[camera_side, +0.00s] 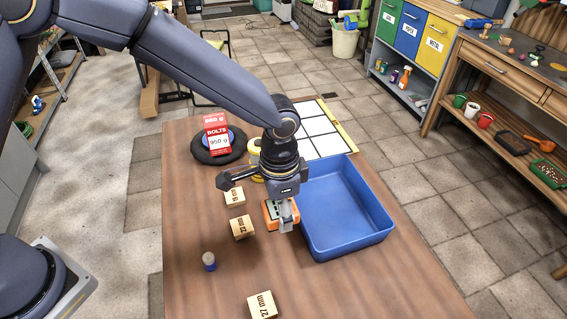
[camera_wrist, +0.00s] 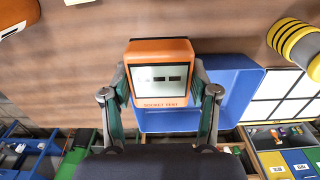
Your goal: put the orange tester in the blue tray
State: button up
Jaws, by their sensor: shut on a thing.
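The orange tester (camera_side: 270,213) is just left of the blue tray (camera_side: 345,215) in the side view, partly hidden by my gripper (camera_side: 286,222). In the wrist view the tester (camera_wrist: 160,72) sits between the two fingers of my gripper (camera_wrist: 160,98), its light screen facing the camera. The fingers are shut on its sides. The blue tray (camera_wrist: 235,85) shows behind and to the right of the tester. The tray looks empty in the side view. I cannot tell whether the tester touches the table.
A red bolts box (camera_side: 216,137) rests on a black ring (camera_side: 219,150) at the back left. A white-squared panel (camera_side: 322,130) lies behind the tray.

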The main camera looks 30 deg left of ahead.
jog(key=w+d+f, duration=0.4)
jog(key=w, duration=0.3)
send_over(324, 223)
jog(key=f, duration=0.5)
jog(key=shift+s+a, duration=0.1)
jog(key=shift+s, duration=0.15)
jog(key=shift+w+f, duration=0.25)
jog(key=shift+f, duration=1.55)
jog(key=shift+f, duration=0.1)
jog(key=o, duration=1.2)
